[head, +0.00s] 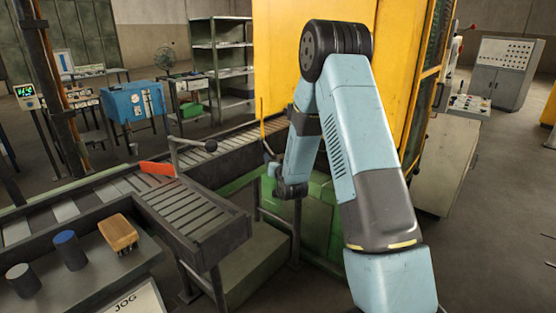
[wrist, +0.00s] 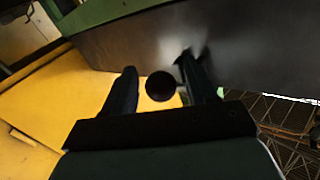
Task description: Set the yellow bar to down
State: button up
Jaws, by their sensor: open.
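A thin yellow bar (head: 263,120) stands roughly upright in front of the left edge of the big yellow housing in the head view. Its lower end meets the area of my gripper (head: 270,155), which is small and partly hidden by my arm there. In the wrist view my gripper (wrist: 160,88) is open, with a dark finger on each side. A round black knob (wrist: 160,87) shows between the fingers, apart from both as far as I can see. I cannot tell whether the knob belongs to the yellow bar.
A roller conveyor (head: 185,208) with an orange-red flap (head: 157,168) and a grey lever (head: 195,145) lies to the left. The yellow housing (head: 310,60) stands behind my arm, with a green machine body (head: 317,210) below. A dark surface (wrist: 250,45) is close to my fingers.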

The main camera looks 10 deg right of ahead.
grip_shut()
dwell(0.6)
